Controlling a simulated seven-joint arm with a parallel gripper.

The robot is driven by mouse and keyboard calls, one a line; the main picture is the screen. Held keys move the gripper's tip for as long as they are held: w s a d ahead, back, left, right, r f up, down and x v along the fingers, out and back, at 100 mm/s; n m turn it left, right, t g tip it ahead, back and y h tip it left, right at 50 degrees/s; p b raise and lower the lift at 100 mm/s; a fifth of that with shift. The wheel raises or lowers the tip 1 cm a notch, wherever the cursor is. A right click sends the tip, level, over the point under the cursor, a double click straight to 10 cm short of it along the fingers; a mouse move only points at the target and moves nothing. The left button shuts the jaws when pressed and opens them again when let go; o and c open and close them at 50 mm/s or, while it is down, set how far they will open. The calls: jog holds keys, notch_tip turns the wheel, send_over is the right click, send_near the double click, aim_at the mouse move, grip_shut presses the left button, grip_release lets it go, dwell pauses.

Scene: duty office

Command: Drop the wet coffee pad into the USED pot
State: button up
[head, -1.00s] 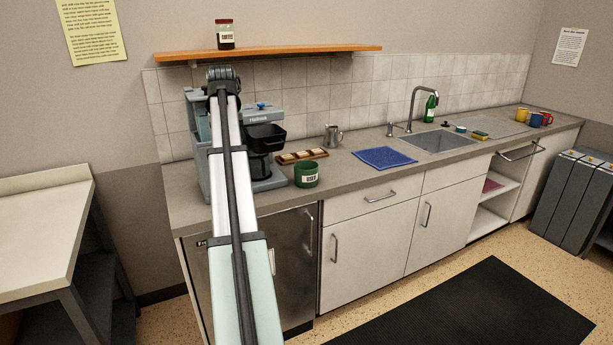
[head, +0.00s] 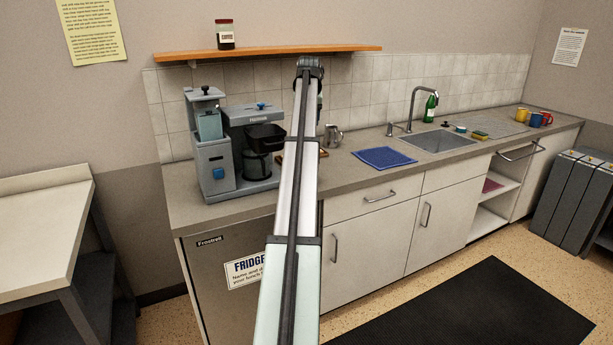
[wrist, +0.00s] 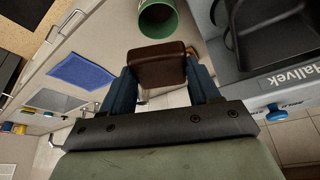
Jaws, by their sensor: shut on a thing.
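The wet coffee pad (wrist: 156,66) is a dark brown block in the wrist view. My gripper (wrist: 158,78) is shut on it, with one blue finger at each side. The USED pot (wrist: 158,20) is a green pot with an open top, cut by the upper edge of the wrist view. The pad shows just below the pot in that picture, apart from it and not inside. In the head view my arm hides the pot, the pad and the gripper's fingers.
The coffee machine (head: 240,113) with its black basket (head: 265,136) stands left of my arm; its basket also shows in the wrist view (wrist: 272,30). A metal jug (head: 333,137) and a blue cloth (head: 384,158) are to the right. A wooden shelf (head: 265,53) hangs above.

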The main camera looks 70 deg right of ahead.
jog(key=w+d+f+n, duration=0.1)
jog(key=d+f+n, duration=0.1)
jog(key=d+f, duration=0.2)
jog(key=w+d+f+n+t+y, duration=0.1)
jog(key=d+f, duration=0.4)
jog(key=f, duration=0.5)
jog(key=shift+w+d+n, duration=0.25)
jog(key=shift+w+n, duration=0.1)
jog(key=shift+n, duration=0.45)
jog(key=o, duration=1.1)
jog(key=shift+r, duration=0.1)
jog(key=v, duration=1.3)
jog(key=shift+s+a+r, duration=0.1)
jog(key=shift+s+r, duration=0.15)
jog(key=shift+s, duration=0.1)
